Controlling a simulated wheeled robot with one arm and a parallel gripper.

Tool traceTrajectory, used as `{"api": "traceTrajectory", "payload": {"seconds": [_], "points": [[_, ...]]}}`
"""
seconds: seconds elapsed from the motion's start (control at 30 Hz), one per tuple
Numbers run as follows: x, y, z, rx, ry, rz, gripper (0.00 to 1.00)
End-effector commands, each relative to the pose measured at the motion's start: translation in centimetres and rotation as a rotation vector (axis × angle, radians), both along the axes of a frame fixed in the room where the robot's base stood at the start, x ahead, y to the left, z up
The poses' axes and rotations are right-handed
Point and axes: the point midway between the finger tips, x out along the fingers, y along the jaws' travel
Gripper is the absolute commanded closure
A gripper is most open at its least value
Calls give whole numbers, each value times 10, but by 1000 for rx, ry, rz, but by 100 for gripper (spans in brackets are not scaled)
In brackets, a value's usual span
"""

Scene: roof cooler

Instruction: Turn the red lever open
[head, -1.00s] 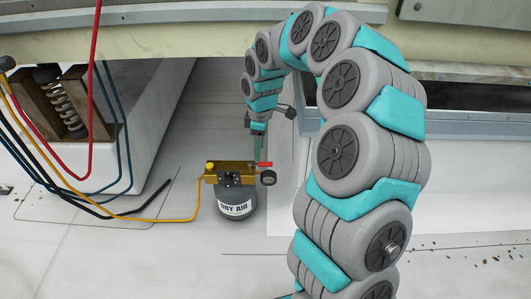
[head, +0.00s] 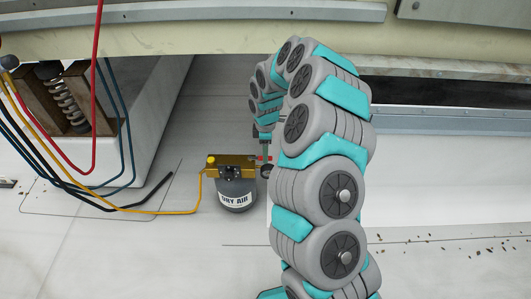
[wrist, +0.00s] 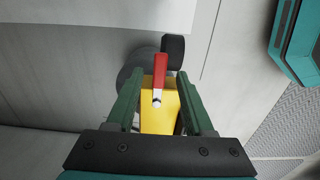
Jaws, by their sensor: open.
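The red lever (wrist: 160,72) sits on top of a yellow-brass valve block (wrist: 158,118), turning on a pale screw. My gripper (wrist: 160,76) is open, with one green finger on each side of the lever and block. Gaps show between the lever and both fingers; I see no contact. In the head view the lever (head: 263,158) shows only as a small red piece beside my arm. The block (head: 230,166) tops a grey bottle marked DRY AIR (head: 236,196).
A yellow hose (head: 160,218) runs left from the valve block. Red, blue and black lines hang at the left near a coil spring (head: 66,100). A beige beam (head: 200,42) crosses above. The pale floor in front of the bottle is clear.

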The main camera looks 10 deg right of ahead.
Motion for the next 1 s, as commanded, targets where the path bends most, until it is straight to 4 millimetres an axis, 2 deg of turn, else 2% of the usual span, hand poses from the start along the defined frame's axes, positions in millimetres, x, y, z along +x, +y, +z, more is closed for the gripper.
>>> {"api": "traceTrajectory", "payload": {"seconds": [0.13,0.37,0.83,1.0], "points": [[-1,0,-11,1,2,-1,48],[0,0,-12,1,0,-1,48],[0,0,-12,1,0,-1,100],[0,0,-12,0,0,-1,100]]}}
